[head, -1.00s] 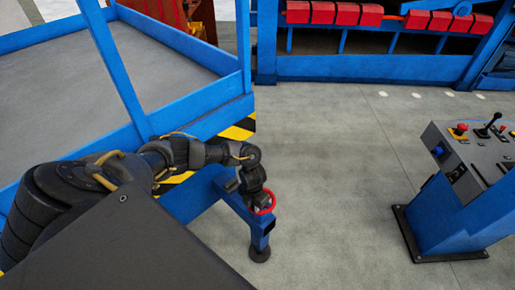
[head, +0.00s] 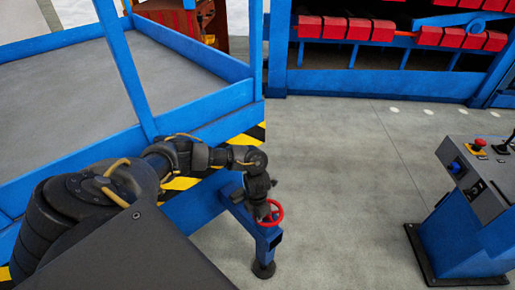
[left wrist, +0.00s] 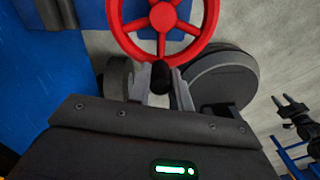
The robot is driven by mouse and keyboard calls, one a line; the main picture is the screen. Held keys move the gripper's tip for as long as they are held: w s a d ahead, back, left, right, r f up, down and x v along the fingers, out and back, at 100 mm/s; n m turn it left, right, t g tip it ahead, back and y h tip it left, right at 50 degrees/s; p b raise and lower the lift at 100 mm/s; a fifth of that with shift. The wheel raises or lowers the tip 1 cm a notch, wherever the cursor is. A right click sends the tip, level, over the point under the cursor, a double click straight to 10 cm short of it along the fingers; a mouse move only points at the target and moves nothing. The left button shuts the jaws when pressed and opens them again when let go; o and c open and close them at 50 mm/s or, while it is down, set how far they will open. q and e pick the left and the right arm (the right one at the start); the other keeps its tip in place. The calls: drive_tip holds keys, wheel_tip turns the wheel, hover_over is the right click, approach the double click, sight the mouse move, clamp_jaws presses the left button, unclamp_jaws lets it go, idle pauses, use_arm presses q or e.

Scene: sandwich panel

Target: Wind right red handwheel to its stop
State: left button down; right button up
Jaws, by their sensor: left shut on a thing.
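The red handwheel (head: 277,220) sits on the end of a blue beam at the corner of the blue platform, low in the middle of the head view. My left gripper (head: 263,211) is at the wheel's near-left side. In the left wrist view the wheel's spokes and hub (left wrist: 163,17) show at the top. There a small black knob (left wrist: 161,77) at its rim sits between the fingertips of my left gripper (left wrist: 160,88), which is shut on it.
A blue leg with a round foot (head: 263,269) stands under the wheel. The platform (head: 150,70) with blue rails is at the left. A control console (head: 478,190) stands at the right. Grey floor (head: 350,200) between them is clear.

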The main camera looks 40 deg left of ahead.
use_arm(q)
drive_tip(key=c, duration=1.3)
unclamp_jaws()
drive_tip(key=shift+w, duration=0.15)
wheel_tip(320, 180, up, 11)
drive_tip(key=shift+p, duration=0.55)
